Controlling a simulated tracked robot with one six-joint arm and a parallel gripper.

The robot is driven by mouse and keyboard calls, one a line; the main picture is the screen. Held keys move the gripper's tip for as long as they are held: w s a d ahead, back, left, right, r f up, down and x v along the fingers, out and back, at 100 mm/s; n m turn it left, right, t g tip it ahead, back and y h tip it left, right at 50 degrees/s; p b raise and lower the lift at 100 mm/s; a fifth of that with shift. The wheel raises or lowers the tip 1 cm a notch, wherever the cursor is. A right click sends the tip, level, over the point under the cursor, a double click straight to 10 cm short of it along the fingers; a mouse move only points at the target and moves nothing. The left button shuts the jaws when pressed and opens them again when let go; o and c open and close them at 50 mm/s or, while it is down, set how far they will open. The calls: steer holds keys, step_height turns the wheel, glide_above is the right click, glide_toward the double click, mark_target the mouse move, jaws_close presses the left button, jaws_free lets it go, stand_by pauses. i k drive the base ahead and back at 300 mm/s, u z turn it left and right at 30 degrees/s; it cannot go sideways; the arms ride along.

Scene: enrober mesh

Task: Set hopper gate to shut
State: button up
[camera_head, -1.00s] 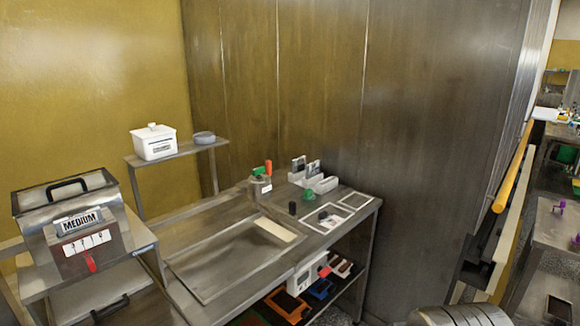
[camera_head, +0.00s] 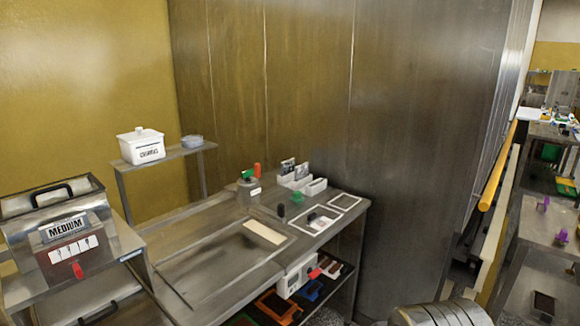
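A steel box with a black-handled lid (camera_head: 50,193) stands at the left and looks like the hopper. Its front bears a "MEDIUM" sign (camera_head: 62,228) and a white numbered scale (camera_head: 75,249). A small red tab (camera_head: 77,270), perhaps the gate's handle or pointer, sits at the scale's lower edge, near its middle. The scale's figures are too small to read surely, and I cannot tell whether the gate is open or shut. My gripper is not in view.
A steel bench (camera_head: 215,285) holds a canister (camera_head: 249,190), card holders (camera_head: 300,182) and white frames (camera_head: 345,202). A white crock (camera_head: 142,146) stands on a shelf behind. A tall steel wall closes off the back. A yellow rail (camera_head: 498,166) runs along the right, before other tables.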

mark_target(75, 266)
steer(key=u, duration=1.6)
